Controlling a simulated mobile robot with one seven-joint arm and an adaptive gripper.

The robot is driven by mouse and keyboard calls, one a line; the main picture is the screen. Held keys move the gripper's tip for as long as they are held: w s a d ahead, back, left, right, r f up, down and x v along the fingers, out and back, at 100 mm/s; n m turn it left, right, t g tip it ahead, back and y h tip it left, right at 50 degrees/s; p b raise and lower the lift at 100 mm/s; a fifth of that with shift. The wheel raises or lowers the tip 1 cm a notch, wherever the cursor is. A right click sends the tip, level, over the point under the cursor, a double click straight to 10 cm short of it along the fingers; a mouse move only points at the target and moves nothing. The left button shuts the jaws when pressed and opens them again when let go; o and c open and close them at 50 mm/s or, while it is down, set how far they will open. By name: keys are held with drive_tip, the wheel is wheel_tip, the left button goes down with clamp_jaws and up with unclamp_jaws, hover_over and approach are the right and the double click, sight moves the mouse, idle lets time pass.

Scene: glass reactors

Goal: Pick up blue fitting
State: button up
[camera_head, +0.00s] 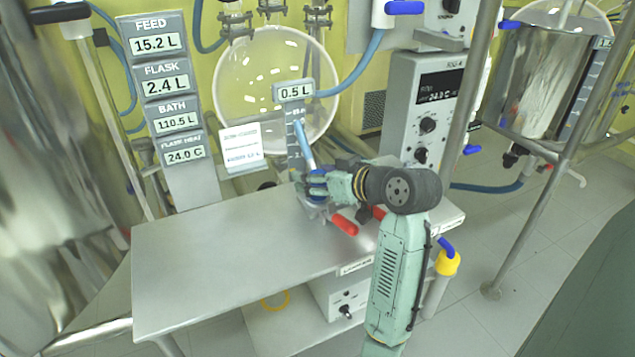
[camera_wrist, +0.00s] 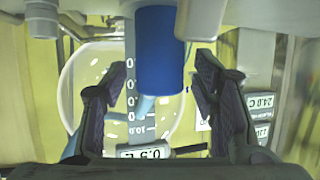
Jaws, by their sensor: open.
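The blue fitting (camera_wrist: 160,48) is a blue cylinder at the upper middle of the wrist view. It lies between the lines of my two dark fingers, with a visible gap on each side. My gripper (camera_wrist: 160,82) is open and holds nothing. In the head view my gripper (camera_head: 318,184) is at the back of the steel table, in front of the level scale. A bit of blue shows among its fingers there, and the rest of the fitting is mostly hidden by them. A light blue hose (camera_head: 304,142) rises from that spot.
A round glass flask (camera_head: 275,88) stands behind my gripper. Red handles (camera_head: 344,225) are just below it. A readout post (camera_head: 165,110) is on the left and a control unit (camera_head: 430,110) on the right. The steel table's (camera_head: 230,260) left and front are clear.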

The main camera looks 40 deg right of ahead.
drive_tip(key=shift+c, duration=0.5)
drive_tip(key=shift+r, duration=0.1)
clamp_jaws()
